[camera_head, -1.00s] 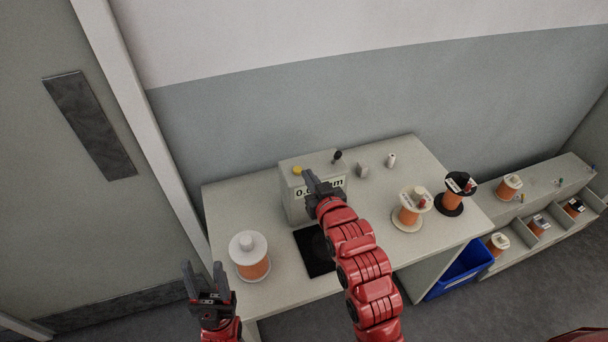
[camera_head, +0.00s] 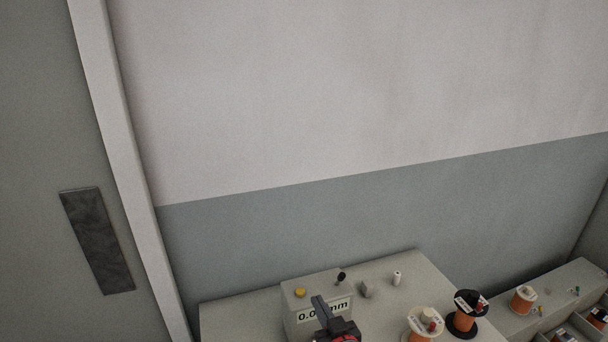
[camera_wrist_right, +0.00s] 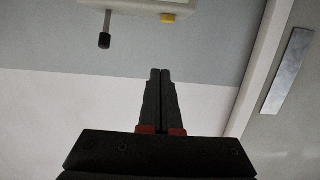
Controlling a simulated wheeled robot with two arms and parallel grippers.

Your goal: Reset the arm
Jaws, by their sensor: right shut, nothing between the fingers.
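My right gripper (camera_head: 321,308) shows at the bottom of the head view, in front of the grey measuring box (camera_head: 297,310) and covering part of its "0.0… mm" display. In the right wrist view its two dark fingers (camera_wrist_right: 160,75) are together with nothing between them. The box's yellow button (camera_head: 300,293) and black knob (camera_head: 341,276) are in sight; in the wrist view the yellow button (camera_wrist_right: 168,18) and black knob (camera_wrist_right: 104,40) show at the top, apart from the fingers. My left gripper is out of view.
On the table (camera_head: 240,315) are a small grey block (camera_head: 366,290), a white cylinder (camera_head: 396,278), an orange spool (camera_head: 421,326) and a black-flanged spool (camera_head: 465,315). A shelf (camera_head: 560,290) with more spools stands at right. The wall fills the upper view.

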